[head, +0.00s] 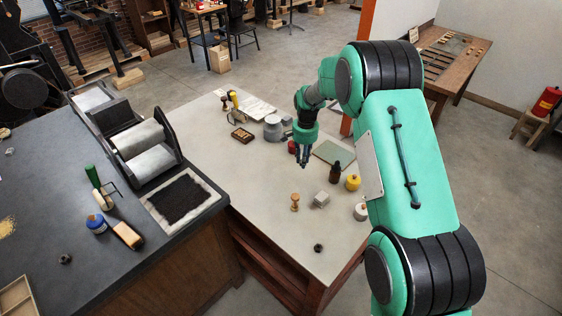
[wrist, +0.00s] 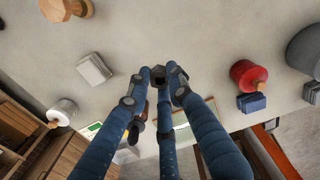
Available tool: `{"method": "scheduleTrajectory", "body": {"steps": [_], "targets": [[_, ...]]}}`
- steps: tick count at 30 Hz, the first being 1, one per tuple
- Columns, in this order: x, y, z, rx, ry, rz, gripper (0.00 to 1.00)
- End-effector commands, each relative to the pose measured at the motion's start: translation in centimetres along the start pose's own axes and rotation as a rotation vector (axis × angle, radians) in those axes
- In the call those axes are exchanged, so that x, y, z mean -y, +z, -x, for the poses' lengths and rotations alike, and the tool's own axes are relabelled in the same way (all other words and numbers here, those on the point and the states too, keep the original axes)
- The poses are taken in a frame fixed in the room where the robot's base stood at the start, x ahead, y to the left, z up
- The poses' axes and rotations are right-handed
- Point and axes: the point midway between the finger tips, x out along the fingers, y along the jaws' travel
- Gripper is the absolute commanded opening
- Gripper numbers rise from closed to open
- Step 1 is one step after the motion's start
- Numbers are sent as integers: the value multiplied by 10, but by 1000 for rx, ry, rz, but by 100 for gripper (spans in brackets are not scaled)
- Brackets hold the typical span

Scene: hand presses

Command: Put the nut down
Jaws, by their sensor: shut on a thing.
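My gripper (head: 303,160) hangs over the grey-topped table (head: 262,190), fingers pointing down. In the wrist view its blue fingers (wrist: 160,78) close together on a small dark nut (wrist: 158,73), mostly hidden by the fingertips. In the head view the held nut is too small to make out. The fingertips appear above the tabletop, but the exact gap cannot be told. Another dark nut-like piece (head: 318,247) lies on the table near its front corner, and a similar one (head: 65,259) lies on the dark counter.
Near the gripper stand a dark bottle (head: 336,172), a yellow pot (head: 353,182), a grey block (head: 321,199), a wooden stamp (head: 295,202), a red-topped object (wrist: 248,75) and a grey pot (head: 273,128). A green mat (head: 334,153) lies behind. The table's left middle is clear.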

Motion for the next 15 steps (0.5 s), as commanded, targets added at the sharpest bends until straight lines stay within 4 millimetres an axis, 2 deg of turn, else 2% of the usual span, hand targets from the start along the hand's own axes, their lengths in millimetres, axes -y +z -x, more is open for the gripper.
{"method": "scheduleTrajectory", "body": {"steps": [9,15], "targets": [[0,0,-45,1,1,0,0],[0,0,-56,1,0,0,0]]}}
